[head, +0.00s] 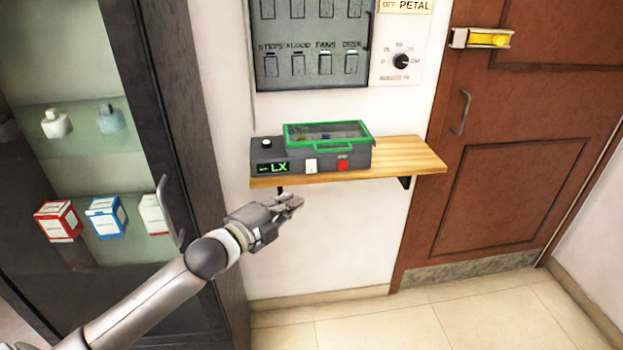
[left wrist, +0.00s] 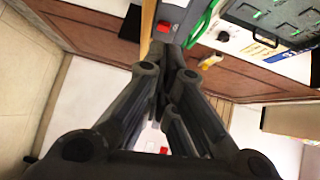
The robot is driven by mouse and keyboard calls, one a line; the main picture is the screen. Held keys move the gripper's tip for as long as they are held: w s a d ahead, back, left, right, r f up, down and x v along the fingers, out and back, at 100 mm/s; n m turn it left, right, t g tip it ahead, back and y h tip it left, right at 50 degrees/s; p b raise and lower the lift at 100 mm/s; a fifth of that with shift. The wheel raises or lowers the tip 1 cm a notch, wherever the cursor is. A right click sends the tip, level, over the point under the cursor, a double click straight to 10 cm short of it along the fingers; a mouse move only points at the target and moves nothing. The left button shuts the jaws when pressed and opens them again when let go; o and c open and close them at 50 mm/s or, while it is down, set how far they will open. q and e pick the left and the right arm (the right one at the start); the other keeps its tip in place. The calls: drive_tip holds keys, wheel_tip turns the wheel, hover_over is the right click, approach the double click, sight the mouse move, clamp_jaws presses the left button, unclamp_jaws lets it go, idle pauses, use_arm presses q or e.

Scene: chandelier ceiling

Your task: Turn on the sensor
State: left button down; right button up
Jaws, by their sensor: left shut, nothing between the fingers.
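The sensor (head: 262,160) is a dark grey box on a wooden wall shelf, with a green "LX" display, a white switch (head: 310,166), a red button (head: 343,164) and a white knob on top. A clear lid with a green frame (head: 330,133) covers part of its top. My left gripper (head: 290,203) is shut and empty, just below the shelf's front edge and apart from the box. In the left wrist view, its closed fingers (left wrist: 165,75) point towards the box, whose red button (left wrist: 163,27) shows beyond them. My right gripper is not in view.
The wooden shelf (head: 415,158) has bare room at its right end. A grey switch panel (head: 312,85) and a dial (head: 401,62) are on the wall above. A glass cabinet (head: 190,130) stands at left, a brown door (head: 540,100) at right.

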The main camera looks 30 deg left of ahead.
use_arm(q)
approach(311, 179)
drive_tip(key=w+d+r, duration=0.2)
drive_tip(key=w+d, duration=0.2)
drive_tip(key=d, duration=0.1)
drive_tip(key=shift+w+a+f+p, duration=0.15)
drive_tip(key=shift+w+p, duration=0.15)
drive_tip(key=shift+w, duration=0.15)
drive_tip(key=shift+w+a+f+p, duration=0.15)
drive_tip(key=shift+w+p, duration=0.1)
drive_tip(key=shift+w, duration=0.2)
drive_tip(key=shift+w+a+f, duration=0.1)
drive_tip(key=shift+w+a, duration=0.45)
drive_tip(key=shift+w, duration=0.2)
drive_tip(key=shift+w+a+f+m+t+b, duration=0.2)
drive_tip(key=shift+w+f+m+t+b, duration=0.15)
drive_tip(key=shift+b, duration=0.75)
drive_tip(key=shift+s+r+p, duration=0.15)
drive_tip(key=shift+r+p, duration=0.15)
drive_tip(key=shift+p, duration=0.1)
drive_tip(key=shift+d+f, duration=0.1)
drive_tip(key=shift+f, duration=0.05)
